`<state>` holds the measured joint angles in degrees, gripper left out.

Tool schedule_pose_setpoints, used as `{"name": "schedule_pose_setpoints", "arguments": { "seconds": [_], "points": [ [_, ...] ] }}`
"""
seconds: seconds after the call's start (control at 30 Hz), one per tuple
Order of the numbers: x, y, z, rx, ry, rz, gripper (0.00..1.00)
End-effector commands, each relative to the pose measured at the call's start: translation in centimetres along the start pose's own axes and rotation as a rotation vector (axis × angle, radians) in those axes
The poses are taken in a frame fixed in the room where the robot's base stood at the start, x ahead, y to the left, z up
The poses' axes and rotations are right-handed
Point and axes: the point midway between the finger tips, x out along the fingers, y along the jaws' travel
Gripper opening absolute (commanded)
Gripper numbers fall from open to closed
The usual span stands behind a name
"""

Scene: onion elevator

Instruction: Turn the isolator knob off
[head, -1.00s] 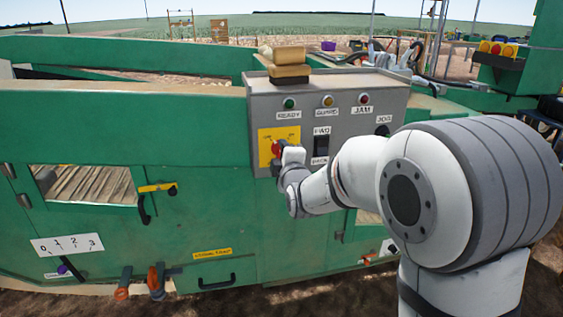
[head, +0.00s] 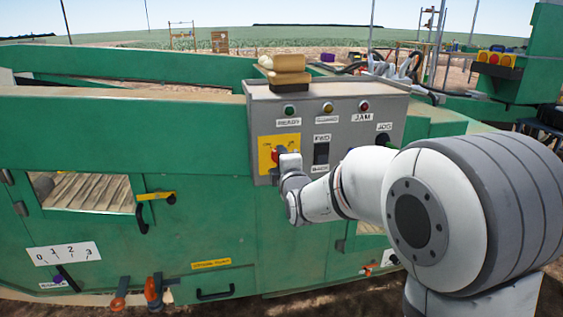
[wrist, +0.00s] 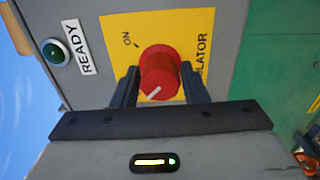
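The red isolator knob (wrist: 160,72) sits on a yellow plate (wrist: 190,30) on the grey control panel. The plate also shows in the head view (head: 266,143), where my gripper partly covers the knob. My gripper (wrist: 160,78) reaches the panel, with one dark finger on each side of the knob; both appear to touch it. In the wrist view the knob's white pointer line points down and left, away from the "ON" mark at upper left. The OFF mark cannot be read. In the head view my gripper (head: 283,160) is at the plate's right part.
Above the plate are a green READY lamp (head: 289,110), an amber lamp (head: 327,108) and a red JAM lamp (head: 364,106). Green machine walls surround the panel.

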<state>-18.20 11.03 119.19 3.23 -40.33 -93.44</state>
Motion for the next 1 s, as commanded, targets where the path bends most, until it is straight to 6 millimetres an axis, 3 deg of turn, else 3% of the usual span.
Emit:
{"name": "schedule_pose_setpoints", "arguments": {
  "seconds": [0.17, 0.47, 0.8, 1.0],
  "points": [
    [0.0, 0.0, 0.0, 0.001, -0.001, -0.001, 0.55],
    [-0.4, 0.0, 0.0, 0.002, -0.001, -0.002, 0.55],
    [-5.7, 0.1, 0.0, 0.002, 0.000, 0.000, 0.55],
    [-7.7, 0.0, 0.0, 0.001, 0.000, 0.000, 0.55]
  ]
}}
